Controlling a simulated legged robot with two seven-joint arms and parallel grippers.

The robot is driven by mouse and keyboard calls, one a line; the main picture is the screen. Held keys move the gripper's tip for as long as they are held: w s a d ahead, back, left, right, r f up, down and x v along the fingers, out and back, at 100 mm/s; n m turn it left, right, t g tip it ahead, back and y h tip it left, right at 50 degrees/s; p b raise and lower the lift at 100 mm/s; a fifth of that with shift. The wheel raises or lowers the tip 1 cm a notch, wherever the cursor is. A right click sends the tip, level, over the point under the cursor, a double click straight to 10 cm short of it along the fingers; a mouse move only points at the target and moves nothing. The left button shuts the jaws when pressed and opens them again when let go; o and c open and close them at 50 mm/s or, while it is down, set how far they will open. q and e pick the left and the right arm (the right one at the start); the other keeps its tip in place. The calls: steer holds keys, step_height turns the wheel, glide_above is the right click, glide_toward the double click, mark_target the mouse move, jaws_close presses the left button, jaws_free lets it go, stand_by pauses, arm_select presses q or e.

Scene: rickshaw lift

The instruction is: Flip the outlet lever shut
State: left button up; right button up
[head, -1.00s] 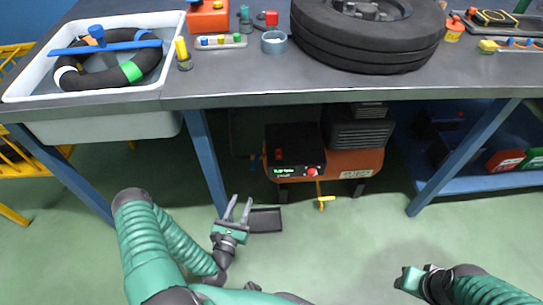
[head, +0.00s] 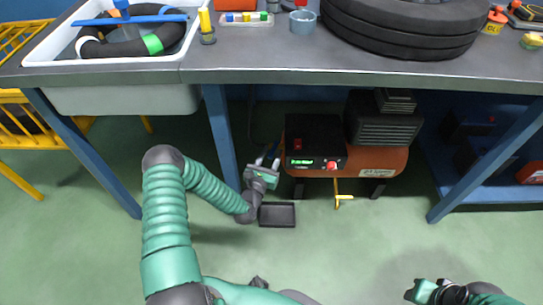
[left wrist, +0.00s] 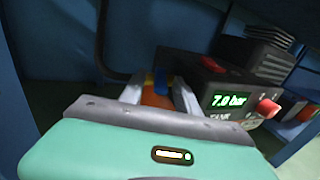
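The air compressor, with an orange tank (head: 385,162) and a black control box (head: 312,145), stands on the floor under the bench. In the left wrist view its display (left wrist: 228,101) reads 7.0 bar. A small blue and yellow part (left wrist: 160,82), apparently the outlet lever, shows at the tank's left end. My left gripper (head: 268,162) is at that end. In the left wrist view its fingers (left wrist: 160,92) are apart, with the lever and orange tank seen between them; contact cannot be told. My right gripper (head: 422,291) is low at the right, its fingers unclear.
A yellow-handled valve (head: 342,199) hangs under the tank. A black tray (head: 277,215) lies on the floor below my left gripper. A blue bench leg (head: 221,135) stands close left of the gripper. The bench top (head: 260,65) is overhead.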

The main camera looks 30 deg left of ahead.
arm_select(q)
jaws_close()
stand_by(1.4)
